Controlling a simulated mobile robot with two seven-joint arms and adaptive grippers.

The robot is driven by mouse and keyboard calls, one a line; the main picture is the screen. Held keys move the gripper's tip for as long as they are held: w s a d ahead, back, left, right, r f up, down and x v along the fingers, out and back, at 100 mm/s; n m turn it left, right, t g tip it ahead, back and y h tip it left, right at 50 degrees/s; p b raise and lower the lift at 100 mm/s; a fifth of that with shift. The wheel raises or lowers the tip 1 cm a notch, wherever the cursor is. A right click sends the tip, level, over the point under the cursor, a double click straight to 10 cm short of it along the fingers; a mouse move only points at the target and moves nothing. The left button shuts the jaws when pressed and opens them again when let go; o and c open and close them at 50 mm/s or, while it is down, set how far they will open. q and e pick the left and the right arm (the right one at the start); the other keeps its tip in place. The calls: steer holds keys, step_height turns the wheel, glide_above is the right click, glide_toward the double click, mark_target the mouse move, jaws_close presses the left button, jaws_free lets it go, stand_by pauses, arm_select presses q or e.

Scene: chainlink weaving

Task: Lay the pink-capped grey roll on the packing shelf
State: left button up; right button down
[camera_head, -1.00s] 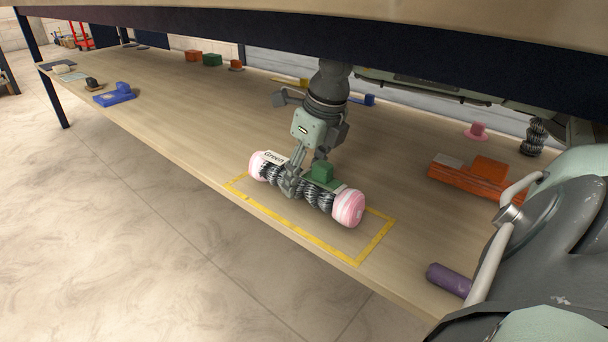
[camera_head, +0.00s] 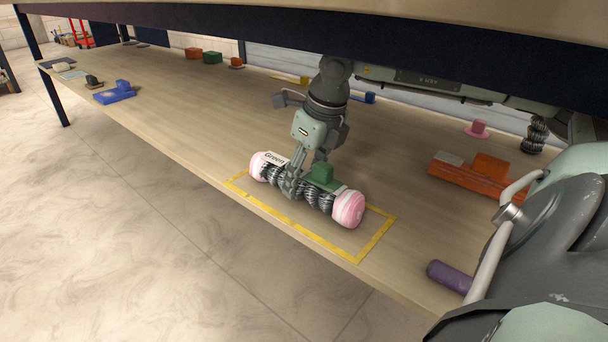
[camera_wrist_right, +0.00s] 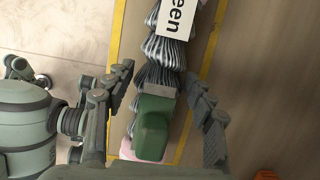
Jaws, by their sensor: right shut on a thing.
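The grey roll with pink caps (camera_head: 273,173) lies inside or just over a yellow-outlined rectangle (camera_head: 374,243) on the wooden shelf (camera_head: 190,120). It is ribbed, with a white label reading "Green" and a green block on top; the block also shows in the wrist view (camera_wrist_right: 153,128). My right gripper (camera_head: 290,183) comes down from above and is shut on the roll near its middle. In the wrist view its fingers (camera_wrist_right: 165,95) stand on both sides of the grey ribs. Whether the roll's underside touches the shelf is hidden. My left gripper is out of view.
An orange block-shaped item (camera_head: 466,177) and a purple cylinder (camera_head: 449,277) lie to the right. A blue item (camera_head: 115,93) is far left. The shelf's front edge runs close beside the yellow outline. A dark beam (camera_head: 430,50) crosses above.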

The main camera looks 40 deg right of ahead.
steer(key=c, duration=0.5)
jaws_free()
steer(key=shift+c, duration=0.2)
steer(key=shift+o, duration=0.3)
steer(key=shift+f, duration=0.2)
